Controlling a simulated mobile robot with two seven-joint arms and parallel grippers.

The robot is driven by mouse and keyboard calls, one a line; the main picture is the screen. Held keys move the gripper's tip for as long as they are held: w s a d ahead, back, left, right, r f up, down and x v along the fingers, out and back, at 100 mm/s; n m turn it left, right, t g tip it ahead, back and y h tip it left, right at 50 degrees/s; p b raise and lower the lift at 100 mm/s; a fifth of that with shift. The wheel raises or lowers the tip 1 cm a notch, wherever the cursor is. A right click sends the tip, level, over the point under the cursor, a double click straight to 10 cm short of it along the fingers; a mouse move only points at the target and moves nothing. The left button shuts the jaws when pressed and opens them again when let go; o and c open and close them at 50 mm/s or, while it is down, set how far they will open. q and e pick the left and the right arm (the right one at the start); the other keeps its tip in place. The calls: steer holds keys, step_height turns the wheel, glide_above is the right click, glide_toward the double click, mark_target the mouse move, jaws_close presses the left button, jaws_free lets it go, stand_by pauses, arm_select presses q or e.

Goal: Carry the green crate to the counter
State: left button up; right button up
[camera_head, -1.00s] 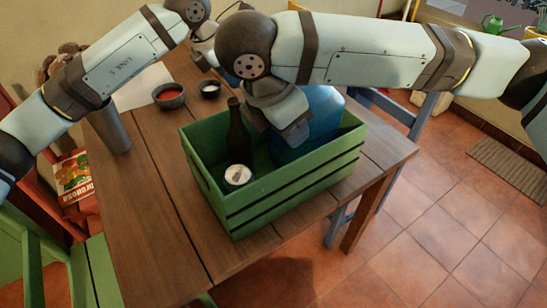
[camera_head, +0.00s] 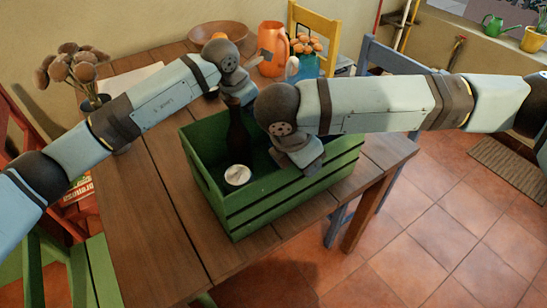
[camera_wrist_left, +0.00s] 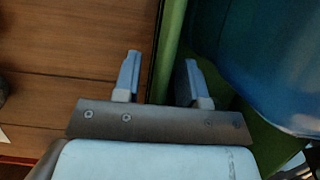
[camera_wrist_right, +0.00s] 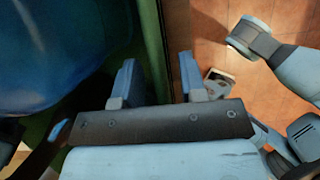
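The green crate (camera_head: 285,198) stands on the wooden table. A dark bottle (camera_head: 237,135) and a white-topped jar (camera_head: 237,175) are inside it. A large blue container fills part of the crate in the left wrist view (camera_wrist_left: 265,60) and the right wrist view (camera_wrist_right: 60,50); my right arm hides it in the head view. My left gripper (camera_wrist_left: 163,80) is open, its fingers on either side of a green crate wall. My right gripper (camera_wrist_right: 157,80) is also open, with a crate wall between its fingers. My arms hide both sets of fingertips in the head view.
An orange jug (camera_head: 271,50), a teal vase of orange flowers (camera_head: 305,65) and a wooden bowl (camera_head: 218,33) stand behind the crate. Dried flowers (camera_head: 75,70) are at left. Chairs surround the table. Tiled floor (camera_head: 450,210) is open at right.

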arm_select(q)
steer(key=shift+c, duration=0.2)
arm_select(e)
steer(key=shift+c, duration=0.2)
arm_select(q)
jaws_close()
arm_select(e)
jaws_close()
arm_select(q)
steer(key=shift+r, duration=0.15)
stand_by(0.5)
